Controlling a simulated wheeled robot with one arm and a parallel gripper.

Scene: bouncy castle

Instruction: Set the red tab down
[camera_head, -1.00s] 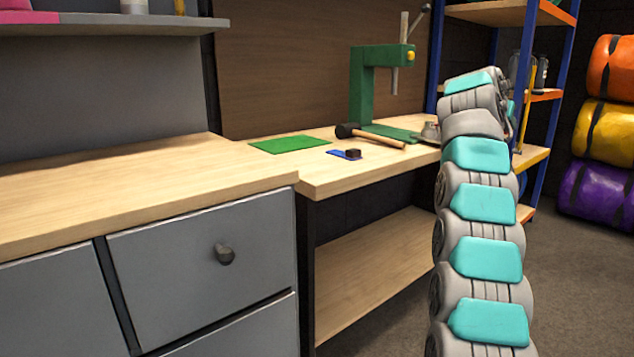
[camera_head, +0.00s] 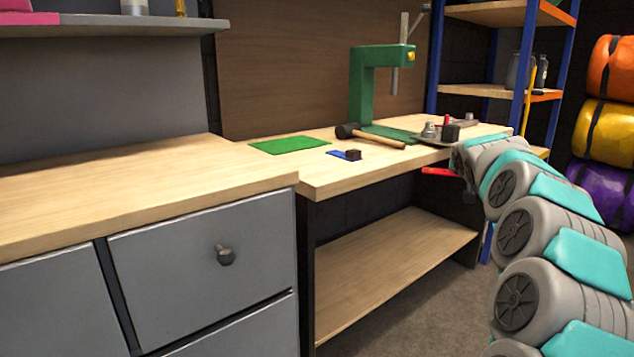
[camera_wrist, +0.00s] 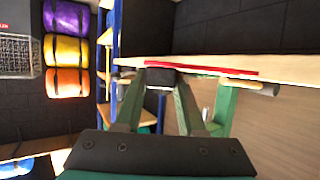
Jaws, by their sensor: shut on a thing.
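The red tab (camera_head: 438,172) shows in the head view as a flat red strip beside the front edge of the workbench, at the end of my arm. In the wrist view the red tab (camera_wrist: 210,69) is a long thin strip with a dark block (camera_wrist: 160,77) at its left part. My gripper (camera_wrist: 160,88) is shut on the tab at this block, one finger on each side. In the head view the fingers are mostly hidden by my arm. A blue tab (camera_head: 343,155) with a dark block and a green mat (camera_head: 290,145) lie on the workbench (camera_head: 340,178).
A black mallet (camera_head: 347,131) and a green press (camera_head: 362,90) are on the workbench. A dark tray with metal pieces (camera_head: 430,131) is near its right end. A grey drawer cabinet (camera_head: 160,255) adjoins on the left. The front of the workbench top has free room.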

